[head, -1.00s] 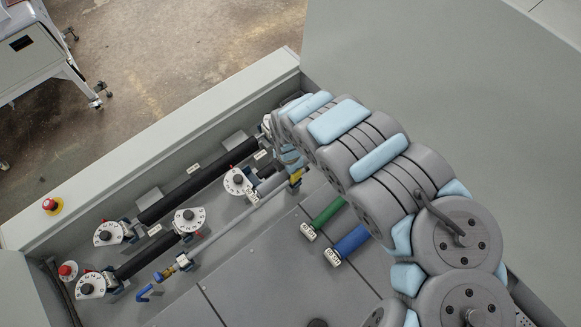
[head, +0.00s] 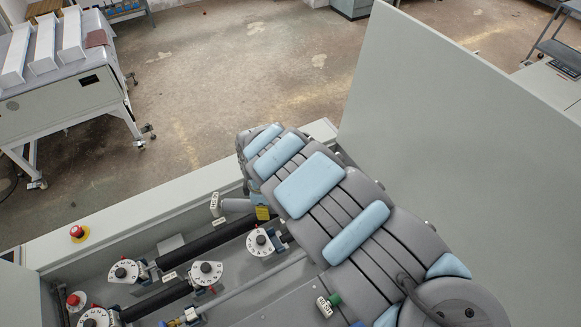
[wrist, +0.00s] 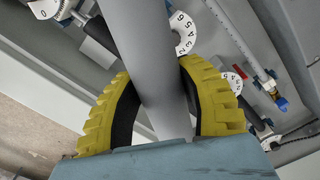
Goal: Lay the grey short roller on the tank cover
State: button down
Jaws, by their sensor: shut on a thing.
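My gripper (head: 262,213) has yellow ribbed fingers and is closed around the grey short roller (head: 238,205).
Black rollers and white dials (head: 260,241) fill the trough. A red stop button (head: 78,232) sits on the outer ledge. A tall grey panel (head: 460,130) stands to the right.

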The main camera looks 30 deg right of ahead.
jog(key=w+a+r+m, duration=0.1)
jog(key=a+r, duration=0.1)
jog(key=r, duration=0.1)
jog(key=w+a+r+m, duration=0.2)
jog(key=a+r, duration=0.1)
jog(key=r, duration=0.1)
jog(key=w+a+r+m, duration=0.1)
jog(key=w+a+r, duration=0.1)
jog(key=r, duration=0.2)
jog(key=shift+a+r, duration=0.15)
jog(key=shift+a, duration=0.15)
jog(key=a+r+m, duration=0.4)
jog(key=a+r, duration=0.2)
jog(key=r, duration=0.4)
jog(key=shift+w+a+r+m, duration=0.15)
jog(key=shift+a+r+m, duration=0.05)
jog(key=shift+m, duration=0.1)
jog(key=shift+a+r, duration=0.1)
jog(key=shift+r, duration=0.2)
jog(key=shift+a+r+m, duration=0.1)
jog(key=shift+r+m, duration=0.2)
jog(key=shift+r, duration=0.05)
